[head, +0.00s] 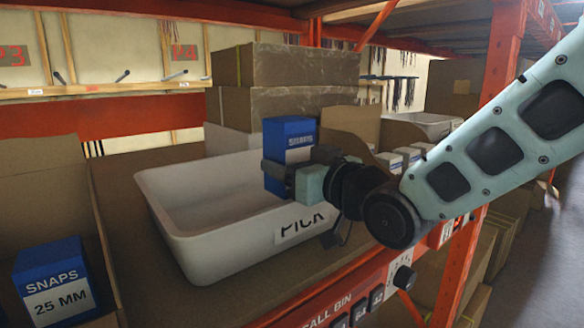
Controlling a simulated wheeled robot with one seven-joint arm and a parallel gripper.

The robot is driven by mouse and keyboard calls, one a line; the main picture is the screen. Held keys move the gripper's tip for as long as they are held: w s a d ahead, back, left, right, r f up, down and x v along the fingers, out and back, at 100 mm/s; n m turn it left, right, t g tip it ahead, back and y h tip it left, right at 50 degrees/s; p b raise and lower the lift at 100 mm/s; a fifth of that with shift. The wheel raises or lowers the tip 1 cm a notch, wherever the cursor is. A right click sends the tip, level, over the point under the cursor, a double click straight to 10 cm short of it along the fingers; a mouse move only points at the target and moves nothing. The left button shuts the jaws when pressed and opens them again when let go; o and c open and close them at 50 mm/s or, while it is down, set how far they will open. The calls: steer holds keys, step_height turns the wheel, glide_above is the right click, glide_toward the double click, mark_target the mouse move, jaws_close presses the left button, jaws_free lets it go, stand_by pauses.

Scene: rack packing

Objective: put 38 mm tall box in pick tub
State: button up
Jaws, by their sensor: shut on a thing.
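My gripper (285,178) is shut on a blue box (289,132) with a white label band, its small print hard to read. The box is upright, and the gripper covers its lower part. The white pick tub (170,215) has a PICK label on its front wall and stands on the shelf. The visible part of the tub's inside is empty. The held box is in front of the tub's right part in this view. I cannot tell its exact height above the tub floor.
Another blue box (55,283), marked SNAPS 25 MM, sits in a cardboard bin (40,170) at left. Stacked cartons (300,65) stand behind the tub. Several small white boxes (400,155) lie in a bin at right. An orange upright (498,70) stands near my arm.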

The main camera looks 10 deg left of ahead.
steer(key=shift+s+f, duration=0.1)
steer(key=shift+f, duration=0.75)
steer(key=o, duration=1.2)
steer(key=shift+f, duration=0.1)
steer(key=shift+r+p, duration=0.65)
steer(key=shift+r, duration=0.05)
steer(key=b+v, duration=0.1)
steer(key=v, duration=0.3)
steer(key=b+v, duration=0.2)
steer(key=v, duration=0.2)
steer(key=r+b+v, duration=0.1)
steer(key=b+v, duration=0.1)
steer(key=v, duration=0.2)
steer(key=shift+d, duration=0.1)
